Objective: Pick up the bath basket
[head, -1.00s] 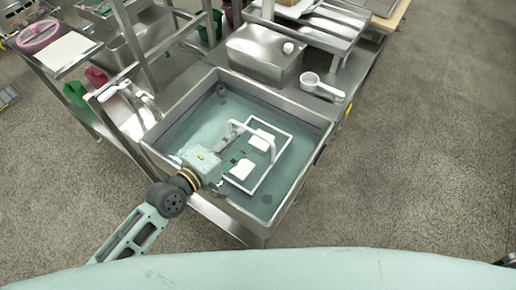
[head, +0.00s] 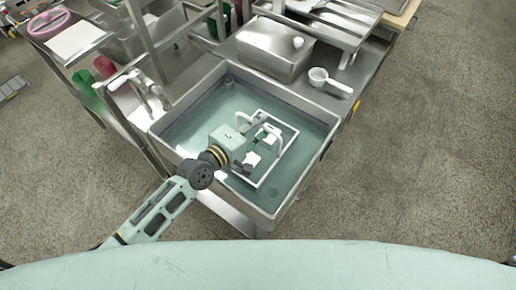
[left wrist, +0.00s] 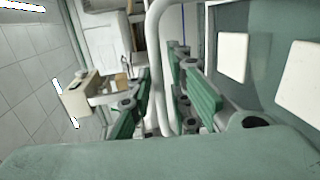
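The bath basket (head: 291,146) is a white rectangular frame with a raised handle, sitting in the water-filled sink in the head view. White blocks (head: 251,161) show inside it. My left gripper (head: 264,138) is over the basket at its handle. In the left wrist view the white handle (left wrist: 155,60) runs between the green fingers of the left gripper (left wrist: 165,98). The fingers are apart, with a gap between the handle and the right-hand finger. Part of the basket is hidden behind my gripper in the head view. My right gripper is not in view.
The metal sink (head: 325,150) has raised walls around the basket. The floor at right is clear.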

